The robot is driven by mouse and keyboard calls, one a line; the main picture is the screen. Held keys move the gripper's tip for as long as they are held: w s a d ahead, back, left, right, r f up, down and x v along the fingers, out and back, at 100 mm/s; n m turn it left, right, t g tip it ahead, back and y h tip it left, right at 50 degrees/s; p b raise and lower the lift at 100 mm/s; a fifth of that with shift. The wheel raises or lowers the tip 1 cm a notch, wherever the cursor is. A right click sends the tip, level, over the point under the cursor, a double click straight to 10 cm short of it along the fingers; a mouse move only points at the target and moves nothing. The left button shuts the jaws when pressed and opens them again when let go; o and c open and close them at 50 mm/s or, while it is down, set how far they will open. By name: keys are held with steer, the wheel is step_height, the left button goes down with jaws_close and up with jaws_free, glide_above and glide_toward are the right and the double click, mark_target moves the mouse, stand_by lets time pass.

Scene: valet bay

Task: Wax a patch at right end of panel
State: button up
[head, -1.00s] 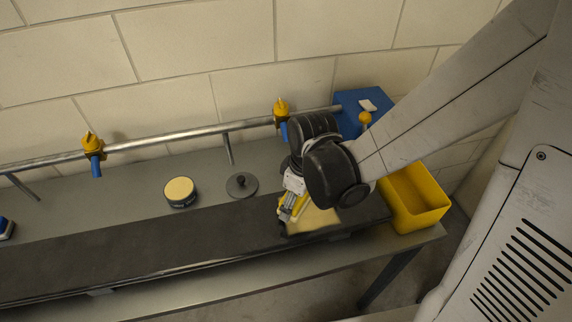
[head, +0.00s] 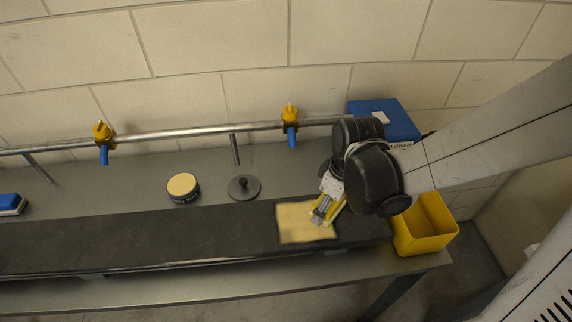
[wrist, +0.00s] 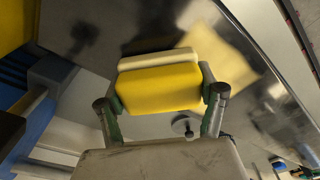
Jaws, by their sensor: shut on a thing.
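The long dark panel (head: 140,238) lies along the bench. A pale yellow patch (head: 292,222) shows near its right end; it also appears in the wrist view (wrist: 225,45). My gripper (head: 322,210) is over the right part of this patch. In the wrist view my gripper (wrist: 162,90) is shut on a yellow applicator pad (wrist: 160,88) with a paler layer along one edge. I cannot tell whether the pad touches the panel. An open round tin (head: 182,185) with a yellow top stands behind the panel. Its dark lid (head: 244,188) lies beside it.
A yellow bin (head: 424,228) stands at the bench's right end. A blue box (head: 392,117) with a white item on top is behind my arm. A metal rail (head: 200,131) with yellow-and-blue clamps runs along the back. A blue-and-white block (head: 11,204) sits far left.

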steer(key=shift+d, duration=0.4)
step_height(320, 180, up, 4)
steer(key=shift+s+a+f+p, duration=0.1)
steer(key=shift+f+p, duration=0.1)
steer(key=shift+p, duration=0.85)
steer(key=shift+r+p, duration=0.55)
steer(key=shift+r, duration=0.15)
steer(key=shift+r+p, duration=1.1)
steer(key=shift+r, duration=0.5)
